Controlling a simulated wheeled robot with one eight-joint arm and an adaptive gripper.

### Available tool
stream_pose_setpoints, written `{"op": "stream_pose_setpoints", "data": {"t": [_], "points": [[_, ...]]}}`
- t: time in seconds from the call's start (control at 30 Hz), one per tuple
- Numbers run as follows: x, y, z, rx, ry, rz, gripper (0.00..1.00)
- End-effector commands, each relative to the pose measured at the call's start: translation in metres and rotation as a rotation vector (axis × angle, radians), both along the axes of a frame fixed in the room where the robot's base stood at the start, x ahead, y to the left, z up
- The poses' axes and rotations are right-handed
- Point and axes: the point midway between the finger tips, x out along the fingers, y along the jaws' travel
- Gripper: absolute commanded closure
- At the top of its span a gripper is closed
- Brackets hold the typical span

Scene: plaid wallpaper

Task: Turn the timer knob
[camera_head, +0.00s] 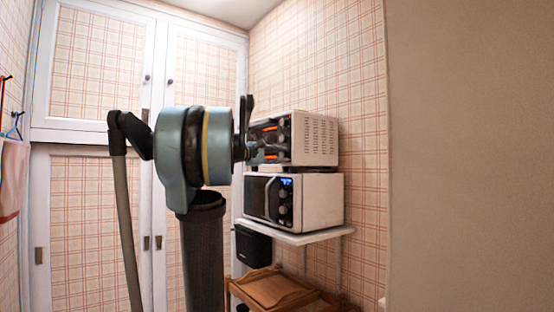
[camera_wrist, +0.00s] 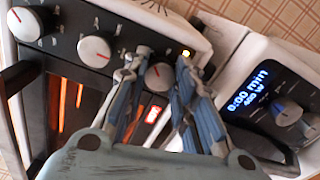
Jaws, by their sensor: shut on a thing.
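The toaster oven (camera_head: 318,138) is a white box with a dark front, on top of a microwave. In the wrist view its dark control panel (camera_wrist: 68,48) carries three grey knobs with red pointer marks. The knob at the end nearest the small yellow light (camera_wrist: 186,53), which I take as the timer knob (camera_wrist: 159,77), sits between my fingers. My gripper (camera_wrist: 162,62) is shut on this knob, one finger on each side. The other knobs (camera_wrist: 95,51) stand clear of the fingers. In the head view my gripper (camera_head: 262,149) reaches the oven front, and my wrist hides part of it.
The white microwave (camera_head: 318,203) with a lit blue display stands below on a wall shelf (camera_head: 300,238). The oven's glowing orange interior (camera_wrist: 65,100) shows beside my gripper. A wooden tray (camera_head: 272,290) is lower down. White cupboards (camera_head: 95,200) are behind my arm.

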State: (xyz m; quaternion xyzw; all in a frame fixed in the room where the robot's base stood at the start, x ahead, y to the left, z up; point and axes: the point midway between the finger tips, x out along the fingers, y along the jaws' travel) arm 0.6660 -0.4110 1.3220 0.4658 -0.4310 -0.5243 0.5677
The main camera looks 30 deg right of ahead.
Motion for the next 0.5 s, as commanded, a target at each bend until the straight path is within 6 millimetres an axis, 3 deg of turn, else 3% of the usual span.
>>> {"op": "stream_pose_setpoints", "data": {"t": [0.17,0.2,0.27,0.5], "points": [[-0.0004,0.0003,-0.0017,0.003,-0.001,-0.001,0.99],[-0.0004,0.0003,-0.0017,0.003,-0.001,-0.001,0.68],[-0.0003,0.0003,-0.0016,0.003,0.0,-0.001,0.55],[-0.0003,0.0001,-0.001,0.002,0.0,0.0,0.54]]}}
